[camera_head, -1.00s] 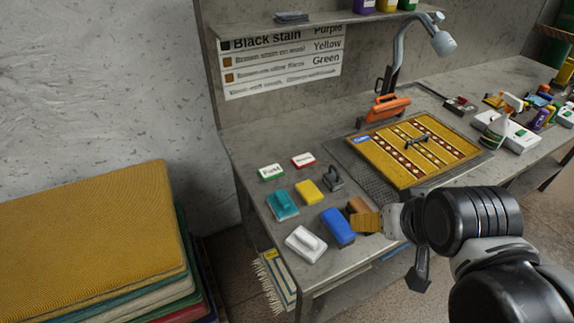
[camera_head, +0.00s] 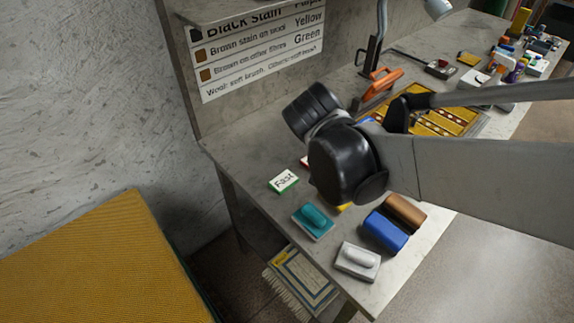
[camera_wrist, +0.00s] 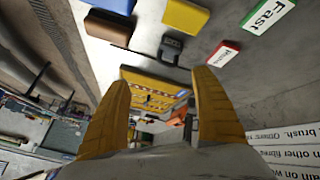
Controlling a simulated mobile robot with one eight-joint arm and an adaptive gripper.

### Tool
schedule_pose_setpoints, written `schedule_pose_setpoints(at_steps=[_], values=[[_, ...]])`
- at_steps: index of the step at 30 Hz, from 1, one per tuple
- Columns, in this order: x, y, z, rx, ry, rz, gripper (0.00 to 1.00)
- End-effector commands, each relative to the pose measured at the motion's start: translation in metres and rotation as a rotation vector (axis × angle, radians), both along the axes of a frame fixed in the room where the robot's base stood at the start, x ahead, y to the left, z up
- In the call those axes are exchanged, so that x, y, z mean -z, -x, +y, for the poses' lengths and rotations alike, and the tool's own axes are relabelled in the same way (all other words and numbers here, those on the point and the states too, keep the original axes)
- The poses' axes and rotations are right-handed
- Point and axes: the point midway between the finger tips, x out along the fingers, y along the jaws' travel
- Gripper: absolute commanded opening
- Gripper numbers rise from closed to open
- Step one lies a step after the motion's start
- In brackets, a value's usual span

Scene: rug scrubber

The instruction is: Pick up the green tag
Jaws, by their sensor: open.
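The green tag (camera_head: 283,181) is a small white card with a green edge and the word "Fast". It lies flat on the grey bench near its left edge, left of my arm. In the wrist view the green tag (camera_wrist: 268,14) shows at the top right, beyond and to the right of the fingers. My gripper (camera_wrist: 161,80) is open, its two yellow fingers spread with nothing held between them. It is apart from the tag. In the head view my arm hides the fingers.
A red-edged tag (camera_wrist: 222,54) lies beside the green tag. A teal brush (camera_head: 313,221), white brush (camera_head: 358,261), blue brush (camera_head: 385,231) and brown block (camera_head: 405,212) stand nearby. A yellow sponge (camera_wrist: 186,16) and dark clamp-like object (camera_wrist: 171,48) are close too. The wall sign (camera_head: 258,50) rises behind.

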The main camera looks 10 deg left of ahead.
Motion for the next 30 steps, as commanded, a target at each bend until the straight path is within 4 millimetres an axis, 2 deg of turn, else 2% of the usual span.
schedule_pose_setpoints(at_steps=[1, 3, 8, 12, 16, 19, 23, 26, 30], values=[[0.011, -0.011, 0.022, 0.016, 0.028, -0.027, 0.75], [0.023, -0.021, 0.047, 0.060, 0.065, -0.078, 0.75], [0.055, -0.031, 0.110, 0.154, 0.129, -0.243, 0.75], [0.088, -0.023, 0.166, 0.228, 0.148, -0.425, 0.75], [0.114, -0.005, 0.205, 0.281, 0.134, -0.584, 0.75], [0.129, 0.008, 0.223, 0.308, 0.116, -0.672, 0.75], [0.137, 0.017, 0.233, 0.327, 0.102, -0.731, 0.75], [0.141, 0.014, 0.230, 0.333, 0.098, -0.743, 0.75], [0.148, -0.001, 0.216, 0.334, 0.099, -0.741, 0.75]])
